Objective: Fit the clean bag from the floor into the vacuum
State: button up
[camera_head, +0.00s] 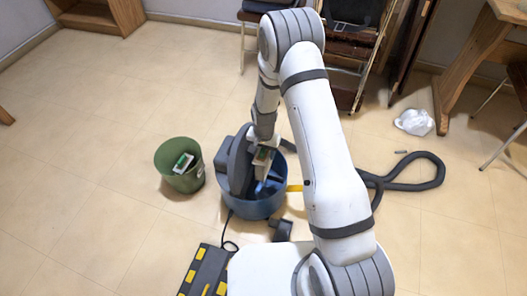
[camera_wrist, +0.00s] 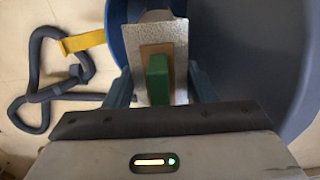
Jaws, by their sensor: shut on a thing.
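The vacuum is a blue drum (camera_head: 250,207) on the floor with its dark grey lid (camera_head: 237,165) tipped up at the left. My gripper (camera_head: 263,146) points down over the drum's opening and is shut on the clean bag (camera_head: 262,163), a pale bag with a card collar and green tab. In the wrist view the bag (camera_wrist: 159,30) sits between the fingers, with the blue drum wall (camera_wrist: 118,35) beside it and the lid (camera_wrist: 250,60) at the right. The bag's lower end is hidden, so its seating cannot be told.
A green bin (camera_head: 180,172) left of the vacuum holds another pale bag with a green part (camera_head: 184,162). The dark hose (camera_head: 415,185) curls on the floor at right, near crumpled white plastic (camera_head: 414,122). A black-and-yellow thing (camera_head: 205,275) lies in front.

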jog(key=shift+f+b, duration=4.1)
jog(key=shift+f, duration=1.9)
jog(key=shift+r, duration=0.2)
jog(key=shift+r+p, duration=5.05)
jog(key=shift+r, duration=2.75)
jog(key=shift+f, duration=0.1)
